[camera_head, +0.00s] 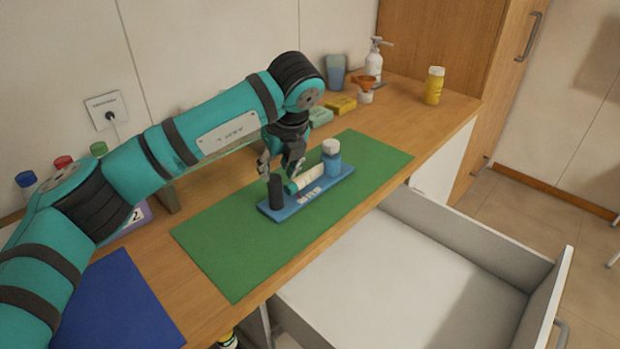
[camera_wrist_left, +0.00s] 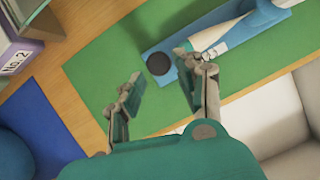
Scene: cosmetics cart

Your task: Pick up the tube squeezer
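A blue tray (camera_head: 265,212) lies on the green mat (camera_head: 220,255). At its left end stands an upright black cylinder (camera_head: 276,192), seen from above as a dark disc in the left wrist view (camera_wrist_left: 158,63). A cream tube (camera_head: 309,178) with a teal end piece (camera_head: 291,187) lies on the tray beside it. A blue bottle (camera_head: 331,162) with a white cap stands at the right end. I cannot tell for sure which is the tube squeezer. My left gripper (camera_head: 278,171) is open and empty just above the cylinder; its two fingers (camera_wrist_left: 160,92) are apart in the wrist view. My right gripper is not seen.
An open, empty-looking white drawer (camera_head: 400,275) juts out in front of the counter. A blue mat (camera_head: 122,305) lies at left. The green mat around the tray is clear.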

